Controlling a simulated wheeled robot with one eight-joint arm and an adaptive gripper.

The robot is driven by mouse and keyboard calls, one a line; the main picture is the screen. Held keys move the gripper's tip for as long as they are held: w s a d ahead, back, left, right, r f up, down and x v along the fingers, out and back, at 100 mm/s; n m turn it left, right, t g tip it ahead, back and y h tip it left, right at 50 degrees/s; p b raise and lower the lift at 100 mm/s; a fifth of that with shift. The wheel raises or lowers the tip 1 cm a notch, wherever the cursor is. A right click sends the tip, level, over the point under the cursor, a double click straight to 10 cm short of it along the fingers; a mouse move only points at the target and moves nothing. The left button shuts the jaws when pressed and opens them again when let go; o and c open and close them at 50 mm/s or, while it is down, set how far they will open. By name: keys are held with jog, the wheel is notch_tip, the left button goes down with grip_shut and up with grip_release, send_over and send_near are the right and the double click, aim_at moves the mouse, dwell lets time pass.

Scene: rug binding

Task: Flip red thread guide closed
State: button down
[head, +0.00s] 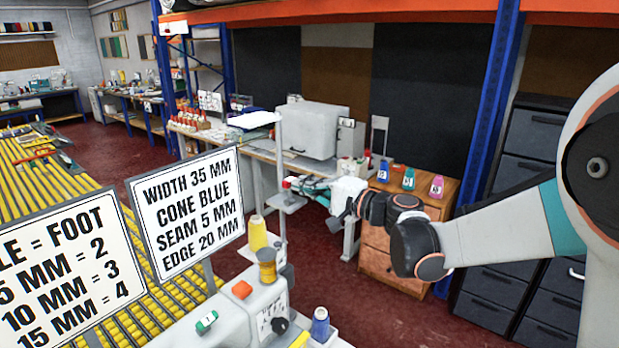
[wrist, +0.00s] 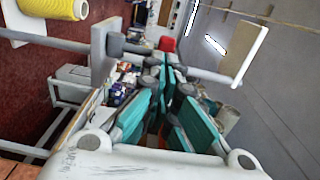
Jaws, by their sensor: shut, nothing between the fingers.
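The red thread guide (head: 286,184) is a small red piece beside the grey upright post (head: 280,150) of the sewing machine in the head view. In the wrist view the red guide (wrist: 167,43) shows just beyond my fingertips, next to a grey rod. Whether it stands open or closed I cannot tell. My gripper (head: 297,186) has teal fingers, is shut and empty, and reaches in from the right close to the guide. In the wrist view my gripper (wrist: 165,78) points at the guide. Whether the fingertips touch it I cannot tell.
A sign (head: 187,210) with settings stands at left. A wooden drawer cabinet (head: 395,262) with bottles is behind my arm.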

aim_at(294, 177)
jog(key=w+a+g+h+p, duration=0.1)
jog(key=h+p, duration=0.1)
jog(key=a+r+g+h+p, duration=0.1)
jog(key=g, duration=0.1)
jog(key=shift+w+a+r+h+p, duration=0.1)
jog(key=shift+w+r+h+p, duration=0.05)
jog(key=shift+w+h+p, duration=0.25)
jog(key=shift+w+a, duration=0.15)
jog(key=shift+a, duration=0.05)
jog(key=shift+w+a, duration=0.1)
jog(key=shift+a, duration=0.05)
dwell(0.3)
jog(key=shift+d+r+p, duration=0.15)
jog(key=shift+d+p, duration=0.05)
jog(key=shift+p, duration=0.1)
jog(key=p+v, duration=0.1)
jog(key=v, duration=1.2)
jog(key=shift+r, duration=0.5)
